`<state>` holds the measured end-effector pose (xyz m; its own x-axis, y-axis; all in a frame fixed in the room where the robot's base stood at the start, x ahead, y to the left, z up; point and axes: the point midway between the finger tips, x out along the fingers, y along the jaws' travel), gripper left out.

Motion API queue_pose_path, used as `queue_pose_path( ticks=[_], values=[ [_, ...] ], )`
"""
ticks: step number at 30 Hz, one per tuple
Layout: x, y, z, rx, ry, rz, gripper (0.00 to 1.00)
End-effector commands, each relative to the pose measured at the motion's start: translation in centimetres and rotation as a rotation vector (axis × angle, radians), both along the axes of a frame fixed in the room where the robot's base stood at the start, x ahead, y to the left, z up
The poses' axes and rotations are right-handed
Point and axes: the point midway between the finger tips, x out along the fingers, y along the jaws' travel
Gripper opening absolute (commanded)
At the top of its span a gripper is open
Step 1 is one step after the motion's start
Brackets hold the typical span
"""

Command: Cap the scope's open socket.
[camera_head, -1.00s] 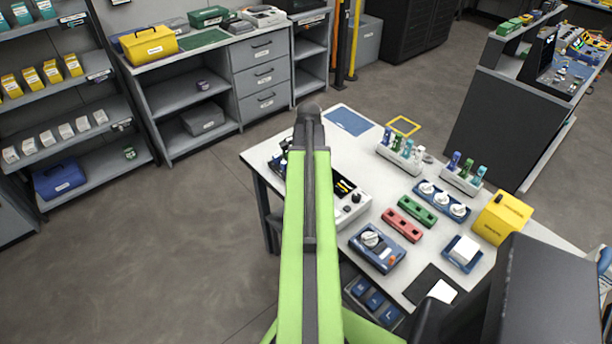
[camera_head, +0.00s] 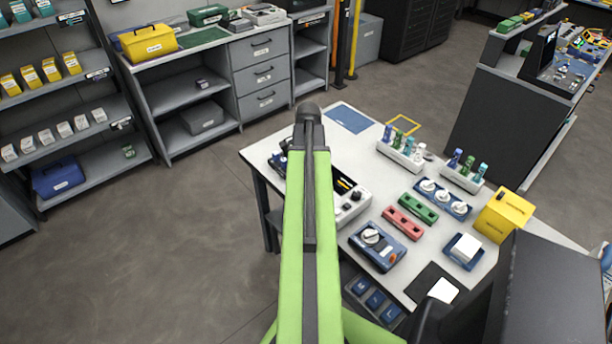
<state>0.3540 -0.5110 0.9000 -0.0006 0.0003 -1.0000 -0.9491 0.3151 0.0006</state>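A white bench instrument with a dark display and knobs (camera_head: 351,196) stands on the white table, partly behind my green arm. It may be the scope, but I cannot tell for certain, and no open socket can be made out. White holders with small blue, green, teal and white capped pieces stand at the back of the table: one on the left (camera_head: 399,155) and one on the right (camera_head: 462,179). I cannot tell which piece fits the socket. My green arm reaches forward over the table's left part. My gripper cannot be seen beyond or behind the arm.
On the table (camera_head: 290,150) are a green block (camera_head: 419,208), a red block (camera_head: 404,223), a blue device with a white dial (camera_head: 377,246), a blue tray with white knobs (camera_head: 443,199) and a yellow box (camera_head: 503,216). A dark monitor-like panel (camera_head: 540,295) blocks the lower right. Open floor lies left.

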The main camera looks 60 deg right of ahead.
Motion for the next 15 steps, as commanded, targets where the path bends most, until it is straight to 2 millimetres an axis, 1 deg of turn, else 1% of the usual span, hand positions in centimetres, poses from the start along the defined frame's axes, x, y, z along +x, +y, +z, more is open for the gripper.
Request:
queue_pose_path(
  ticks=[4,13,14,15],
  values=[
    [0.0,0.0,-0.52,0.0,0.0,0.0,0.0],
    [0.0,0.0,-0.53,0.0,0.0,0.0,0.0],
    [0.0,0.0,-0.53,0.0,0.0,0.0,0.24],
    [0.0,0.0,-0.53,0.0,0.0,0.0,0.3]
  ],
)
